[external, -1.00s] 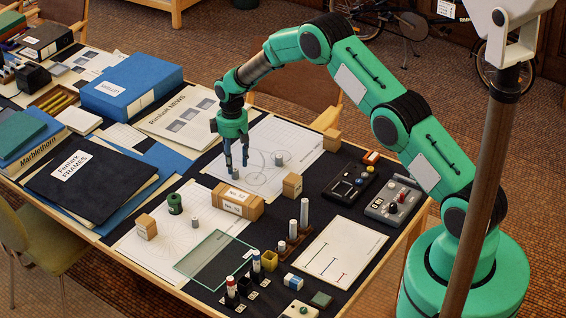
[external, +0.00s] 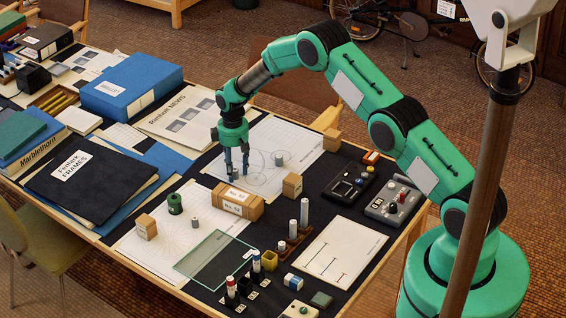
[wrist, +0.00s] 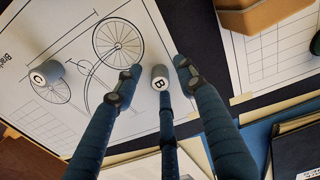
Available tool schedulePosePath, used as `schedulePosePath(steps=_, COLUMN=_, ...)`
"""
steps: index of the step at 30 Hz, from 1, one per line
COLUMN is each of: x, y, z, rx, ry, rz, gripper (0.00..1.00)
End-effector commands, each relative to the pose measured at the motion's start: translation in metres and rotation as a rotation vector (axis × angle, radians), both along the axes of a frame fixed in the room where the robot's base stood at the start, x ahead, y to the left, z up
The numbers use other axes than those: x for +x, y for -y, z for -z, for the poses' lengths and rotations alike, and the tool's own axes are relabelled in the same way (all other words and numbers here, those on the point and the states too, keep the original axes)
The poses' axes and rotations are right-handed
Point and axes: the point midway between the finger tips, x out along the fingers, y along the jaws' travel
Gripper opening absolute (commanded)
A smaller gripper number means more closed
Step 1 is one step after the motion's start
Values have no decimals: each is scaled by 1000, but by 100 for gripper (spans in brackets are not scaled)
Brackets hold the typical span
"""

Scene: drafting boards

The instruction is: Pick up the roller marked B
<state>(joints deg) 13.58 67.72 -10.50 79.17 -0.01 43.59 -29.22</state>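The roller marked B (wrist: 159,78) is a small grey cylinder with a white marked end, standing on the bicycle drawing. In the wrist view it lies between the spread fingers of my gripper (wrist: 154,70), with a third finger just below it. My gripper (external: 238,175) is open and low over the drawing sheet in the external view, where its fingers mostly hide the roller. I cannot tell whether any finger touches it. A similar roller marked C (wrist: 46,73) is to the left in the wrist view and right of my gripper in the external view (external: 279,159).
A cardboard box (external: 237,201) lies just in front of my gripper. A smaller box (external: 292,186) stands to its right. Another small grey roller (external: 195,222) and a green spool (external: 175,204) are nearer the front. A newspaper sheet (external: 176,118) lies flat behind-left.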

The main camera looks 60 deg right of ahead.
Motion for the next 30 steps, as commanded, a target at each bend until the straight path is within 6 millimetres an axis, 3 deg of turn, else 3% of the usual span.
schedulePosePath(steps=1, x=0, y=0, z=0, rx=0, ry=0, rz=0, gripper=27)
schedulePosePath(steps=5, x=0, y=0, z=0, rx=0, ry=0, rz=0, gripper=1)
schedulePosePath(steps=6, x=0, y=0, z=0, rx=0, ry=0, rz=0, gripper=0)
schedulePosePath(steps=20, x=1, y=0, z=-4, rx=-1, ry=1, rz=0, gripper=0)
schedulePosePath(steps=30, x=1, y=0, z=-33, rx=0, ry=2, rz=0, gripper=0)
